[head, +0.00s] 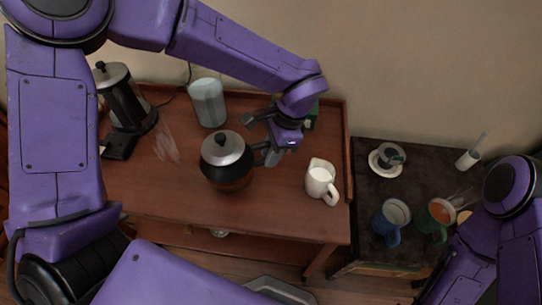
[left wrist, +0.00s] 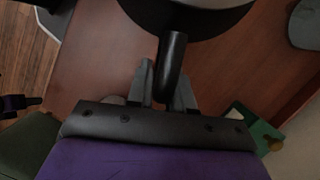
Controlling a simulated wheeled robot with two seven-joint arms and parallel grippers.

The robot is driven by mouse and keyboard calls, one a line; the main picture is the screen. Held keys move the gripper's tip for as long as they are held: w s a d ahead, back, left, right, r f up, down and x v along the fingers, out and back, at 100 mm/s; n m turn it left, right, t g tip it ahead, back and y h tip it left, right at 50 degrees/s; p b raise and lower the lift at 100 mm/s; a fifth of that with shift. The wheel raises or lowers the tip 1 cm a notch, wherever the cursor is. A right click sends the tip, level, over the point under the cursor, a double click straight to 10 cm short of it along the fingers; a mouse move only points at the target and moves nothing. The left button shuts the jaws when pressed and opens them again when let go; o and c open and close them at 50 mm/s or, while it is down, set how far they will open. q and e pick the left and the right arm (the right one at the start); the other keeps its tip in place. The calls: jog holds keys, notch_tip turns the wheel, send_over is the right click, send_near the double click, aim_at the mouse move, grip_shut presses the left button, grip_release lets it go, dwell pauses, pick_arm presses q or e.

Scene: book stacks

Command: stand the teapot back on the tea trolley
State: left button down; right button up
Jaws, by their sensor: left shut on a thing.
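The teapot (head: 222,174), dark with a silver lid and a black knob, is upright over the wooden tea trolley (head: 160,200). I cannot tell whether its base touches the top. My left gripper (head: 268,152) is at its right side, shut on its handle. In the left wrist view the dark handle (left wrist: 173,58) runs down between the two fingers of the gripper (left wrist: 166,85), and the teapot's body (left wrist: 190,18) is cut off at the top edge. My right arm shows at the lower right, but its gripper is out of view.
A white milk jug (head: 320,180) stands right of the teapot, a pale canister (head: 208,102) behind it, and a coffee maker (head: 126,100) at the left. A clear glass (head: 165,143) is nearby. A dark side table (head: 365,210) holds several cups. The trolley's front is clear.

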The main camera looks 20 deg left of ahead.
pick_arm(q)
jog(key=shift+w+a+f, duration=0.1)
jog(key=shift+w+f, duration=0.05)
jog(key=shift+f, duration=0.85)
jog(key=shift+w+a+f, duration=0.1)
jog(key=shift+f, duration=0.9)
jog(key=c, duration=1)
grip_release()
jog(key=shift+d, duration=0.1)
jog(key=v, duration=1.2)
jog(key=shift+r, duration=0.15)
